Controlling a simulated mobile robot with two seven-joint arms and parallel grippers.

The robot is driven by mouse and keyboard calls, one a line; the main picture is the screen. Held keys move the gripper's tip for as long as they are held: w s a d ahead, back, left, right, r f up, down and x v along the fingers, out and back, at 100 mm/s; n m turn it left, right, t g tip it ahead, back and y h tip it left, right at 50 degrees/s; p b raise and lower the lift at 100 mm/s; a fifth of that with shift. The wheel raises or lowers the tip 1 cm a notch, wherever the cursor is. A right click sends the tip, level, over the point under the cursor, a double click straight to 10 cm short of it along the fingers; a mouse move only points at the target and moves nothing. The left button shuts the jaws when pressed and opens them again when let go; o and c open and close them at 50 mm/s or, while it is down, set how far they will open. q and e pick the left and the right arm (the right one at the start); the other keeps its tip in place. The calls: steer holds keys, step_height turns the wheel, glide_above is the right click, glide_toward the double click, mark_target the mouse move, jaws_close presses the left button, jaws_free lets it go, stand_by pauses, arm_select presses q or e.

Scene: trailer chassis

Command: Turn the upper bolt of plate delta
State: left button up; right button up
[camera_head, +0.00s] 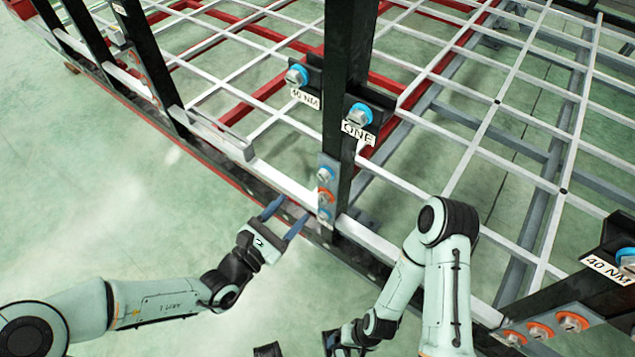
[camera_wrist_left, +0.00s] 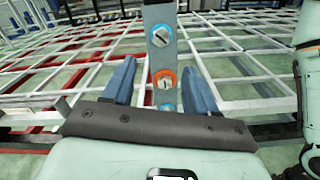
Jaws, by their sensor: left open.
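A narrow grey plate (camera_head: 323,160) on the dark upright post carries three bolts in a column. The upper bolt (camera_head: 325,174) has a blue ring, the middle one (camera_head: 325,197) an orange ring, the lower one (camera_head: 324,214) a blue ring. No name "delta" is readable on it. The left wrist view shows the plate (camera_wrist_left: 161,10) straight ahead, with the upper bolt (camera_wrist_left: 160,37) above the fingertips. My left gripper (camera_head: 283,217) is open and empty, left of and below the plate, apart from it. My right gripper (camera_head: 338,343) shows only partly at the bottom edge.
The post (camera_head: 346,55) bears side brackets labelled "40 NM" (camera_head: 306,97) and "ONE" (camera_head: 357,132), each with a blue-ringed bolt. Another plate (camera_head: 548,330) with orange-ringed bolts is at lower right. A white grid frame (camera_head: 480,130) spreads behind. Green floor at left is clear.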

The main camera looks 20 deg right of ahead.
mark_target(322, 179)
arm_select(q)
steer(key=b+x, duration=0.1)
steer(key=x, duration=0.9)
steer(key=shift+w+d, duration=0.25)
steer(key=shift+d, duration=0.1)
steer(key=c, duration=1.1)
